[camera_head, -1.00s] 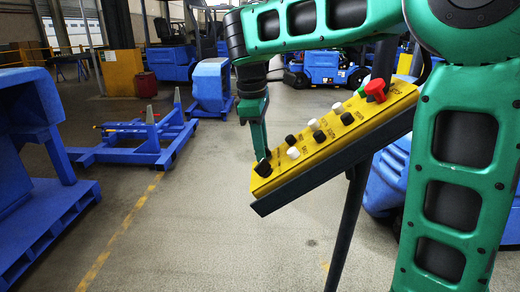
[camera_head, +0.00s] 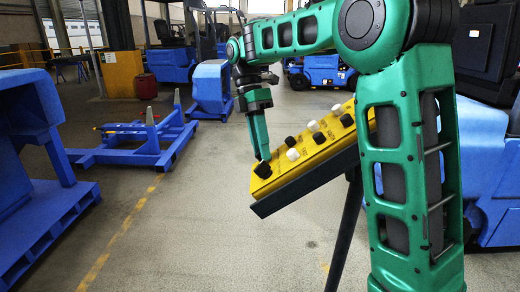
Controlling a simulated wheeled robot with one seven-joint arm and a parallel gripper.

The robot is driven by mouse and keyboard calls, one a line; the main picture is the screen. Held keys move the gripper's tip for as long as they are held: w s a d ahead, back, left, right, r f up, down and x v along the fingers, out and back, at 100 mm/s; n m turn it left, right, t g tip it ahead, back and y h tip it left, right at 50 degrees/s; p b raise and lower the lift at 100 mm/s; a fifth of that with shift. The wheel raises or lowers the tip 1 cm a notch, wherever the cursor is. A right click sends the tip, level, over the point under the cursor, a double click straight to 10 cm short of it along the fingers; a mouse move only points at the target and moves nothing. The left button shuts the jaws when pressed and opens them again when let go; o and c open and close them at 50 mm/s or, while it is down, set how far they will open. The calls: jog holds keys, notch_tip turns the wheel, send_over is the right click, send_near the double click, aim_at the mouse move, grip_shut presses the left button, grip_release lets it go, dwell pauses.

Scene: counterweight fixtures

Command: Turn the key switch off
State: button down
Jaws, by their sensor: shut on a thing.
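A yellow control panel (camera_head: 290,174) on a dark tilted backing stands in the middle of the camera_head view. Its lower left end carries a black knob, which I take for the key switch (camera_head: 262,171). My gripper (camera_head: 264,160) comes down from above and is shut on this knob, its fingertips hiding the upper part. Which way the key switch is turned is too small to tell. Several black and white knobs (camera_head: 313,126) sit further up the panel. My forearm covers the panel's upper right end.
A dark post (camera_head: 345,225) holds the panel up. A blue low frame (camera_head: 135,145) and a blue pallet-like structure (camera_head: 45,215) stand at the left. Open grey floor (camera_head: 190,230) lies left of and in front of the panel. Blue vehicles stand behind.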

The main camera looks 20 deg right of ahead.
jog(key=shift+w+f+n+g, duration=0.1)
jog(key=shift+n+g, duration=0.2)
jog(key=shift+n, duration=0.1)
jog(key=c, duration=1.8)
grip_release()
jog(key=shift+c, duration=0.2)
